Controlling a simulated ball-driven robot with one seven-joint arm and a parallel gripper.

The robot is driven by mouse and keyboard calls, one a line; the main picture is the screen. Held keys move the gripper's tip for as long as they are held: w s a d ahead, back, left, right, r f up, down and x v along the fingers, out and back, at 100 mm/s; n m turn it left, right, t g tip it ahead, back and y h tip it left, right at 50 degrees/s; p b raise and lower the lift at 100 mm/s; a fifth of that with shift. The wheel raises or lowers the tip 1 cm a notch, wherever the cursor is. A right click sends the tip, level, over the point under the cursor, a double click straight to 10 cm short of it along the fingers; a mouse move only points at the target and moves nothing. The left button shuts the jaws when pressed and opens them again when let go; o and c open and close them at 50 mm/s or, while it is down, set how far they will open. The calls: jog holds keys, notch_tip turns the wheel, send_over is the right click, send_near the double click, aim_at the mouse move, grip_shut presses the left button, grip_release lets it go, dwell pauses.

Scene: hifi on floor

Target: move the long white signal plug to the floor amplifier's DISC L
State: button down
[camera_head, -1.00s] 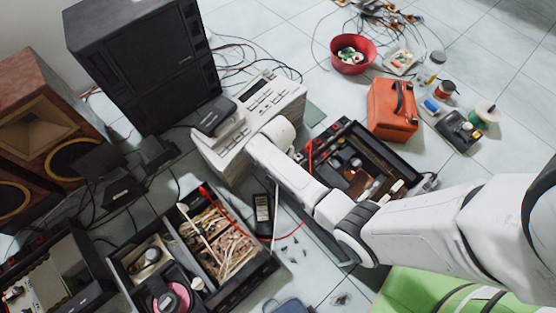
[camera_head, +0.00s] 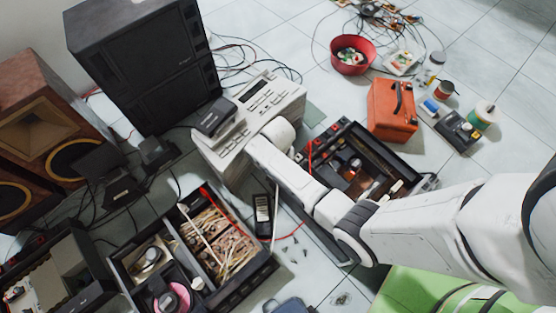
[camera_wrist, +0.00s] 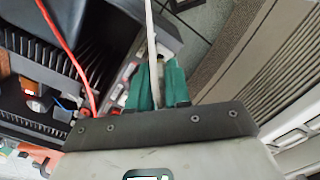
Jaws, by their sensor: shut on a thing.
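In the wrist view my gripper (camera_wrist: 159,76) has green fingers closed around a long thin white piece (camera_wrist: 152,35), taken as the white signal plug. It runs up out of the frame. Its lower end is hidden by the fingers. The fingers are beside a strip of sockets (camera_wrist: 124,82) on the edge of a dark finned chassis (camera_wrist: 40,95), taken as the floor amplifier. I cannot read DISC L or tell whether the plug touches a socket. In the head view the open amplifier (camera_head: 400,160) lies right of my arm, which hides the gripper.
A red lead (camera_wrist: 68,45) crosses the chassis left of the fingers. A pale stereo stack (camera_head: 265,100) stands close behind my wrist. An orange box (camera_head: 392,108) and a red bowl (camera_head: 352,58) stand beyond the amplifier. An open chassis (camera_head: 240,275) lies left.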

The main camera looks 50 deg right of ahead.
jog(key=shift+f+b, duration=0.45)
jog(key=shift+f, duration=0.3)
dwell(0.7)
jog(key=shift+f+p, duration=0.2)
jog(key=shift+p, duration=0.15)
dwell(2.2)
jog(key=c, duration=1)
grip_release()
notch_tip(320, 180, up, 11)
jog(key=p, duration=0.6)
jog(key=shift+r+p, duration=2.4)
jog(key=shift+p, duration=0.45)
